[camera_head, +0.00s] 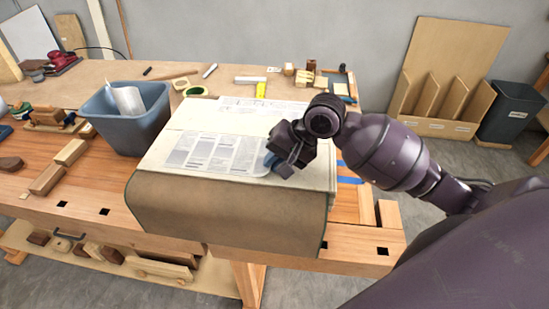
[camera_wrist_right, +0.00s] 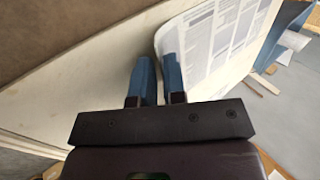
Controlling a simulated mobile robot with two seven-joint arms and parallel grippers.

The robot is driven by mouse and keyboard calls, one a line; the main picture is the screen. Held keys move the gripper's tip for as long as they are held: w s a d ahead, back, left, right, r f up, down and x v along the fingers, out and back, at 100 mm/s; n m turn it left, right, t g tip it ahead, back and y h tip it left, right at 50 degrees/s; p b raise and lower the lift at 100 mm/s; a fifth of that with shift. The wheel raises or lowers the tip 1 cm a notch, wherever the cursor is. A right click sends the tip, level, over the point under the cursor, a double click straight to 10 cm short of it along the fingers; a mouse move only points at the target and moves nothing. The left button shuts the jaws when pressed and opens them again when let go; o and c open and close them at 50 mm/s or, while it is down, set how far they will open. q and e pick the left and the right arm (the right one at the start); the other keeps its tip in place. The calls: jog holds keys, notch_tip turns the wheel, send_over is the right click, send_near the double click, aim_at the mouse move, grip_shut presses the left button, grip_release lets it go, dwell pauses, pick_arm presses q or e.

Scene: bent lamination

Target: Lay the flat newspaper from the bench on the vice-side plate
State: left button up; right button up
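The newspaper (camera_head: 215,153) lies flat, printed side up, on a cream sheet (camera_head: 165,152) over the bench. Its right end reaches my right gripper (camera_head: 270,163). In the right wrist view the newspaper (camera_wrist_right: 222,50) has a rounded near corner close to the fingertips. My right gripper's two blue fingers (camera_wrist_right: 157,62) stand slightly apart with a narrow gap, beside and partly over the paper's edge; whether they touch the paper is unclear. I cannot tell for sure which surface is the vice-side plate. My left gripper is out of view.
A brown sheet (camera_head: 225,215) hangs over the bench front below the cream sheet. A blue-grey bin (camera_head: 125,130) stands left of the newspaper. Wooden blocks (camera_head: 60,165) lie further left. A rack (camera_head: 440,100) stands at right.

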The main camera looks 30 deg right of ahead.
jog(key=shift+o, duration=1.2)
jog(key=shift+r, duration=0.15)
jog(key=v, duration=1.2)
jog(key=shift+s, duration=0.1)
